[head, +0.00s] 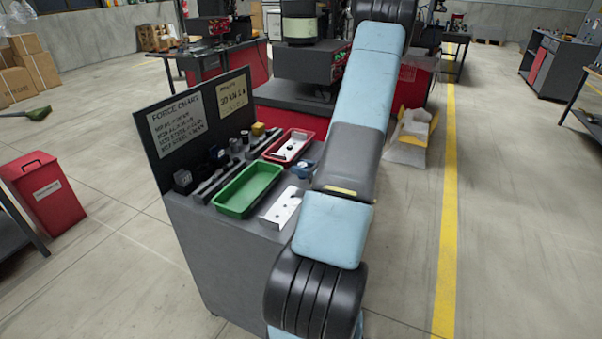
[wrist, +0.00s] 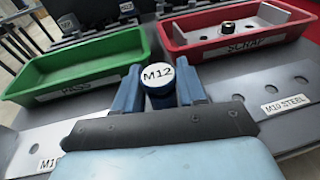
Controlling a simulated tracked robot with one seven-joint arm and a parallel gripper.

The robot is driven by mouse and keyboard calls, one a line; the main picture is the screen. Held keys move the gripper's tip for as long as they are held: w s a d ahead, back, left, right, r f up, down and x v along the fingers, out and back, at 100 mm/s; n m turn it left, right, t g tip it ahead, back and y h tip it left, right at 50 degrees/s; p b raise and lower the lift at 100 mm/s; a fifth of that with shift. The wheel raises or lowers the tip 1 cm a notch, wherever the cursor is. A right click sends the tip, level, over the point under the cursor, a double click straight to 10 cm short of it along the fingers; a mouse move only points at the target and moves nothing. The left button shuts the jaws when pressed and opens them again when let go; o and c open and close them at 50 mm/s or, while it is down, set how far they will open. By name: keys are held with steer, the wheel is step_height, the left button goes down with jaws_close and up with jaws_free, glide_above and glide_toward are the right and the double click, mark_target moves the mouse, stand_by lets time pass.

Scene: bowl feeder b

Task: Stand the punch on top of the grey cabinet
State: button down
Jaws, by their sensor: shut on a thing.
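The punch (wrist: 158,78), a dark blue cylinder with a white round top marked M12, is upright between the jaws of my gripper (wrist: 157,92) in the wrist view. The two blue fingers are shut on its sides. The dark grey cabinet (head: 225,265) stands in the middle of the head view, with a flat top that holds trays and plates. The punch is over this top, between the green and red trays. Its lower end is hidden, so I cannot tell whether it touches the top. In the head view my arm partly covers the cabinet's right side.
A green tray (head: 220,210) and a red tray marked SCRAP (wrist: 180,50) flank the punch. A drilled plate marked M10 STEEL (wrist: 240,92) lies right of my gripper, another plate (head: 281,207) in front of the green tray. A chart board (head: 180,125) rises behind.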

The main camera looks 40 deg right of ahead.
steer(key=shift+f, duration=0.8)
steer(key=shift+f, duration=0.1)
steer(key=c, duration=0.9)
jaws_free()
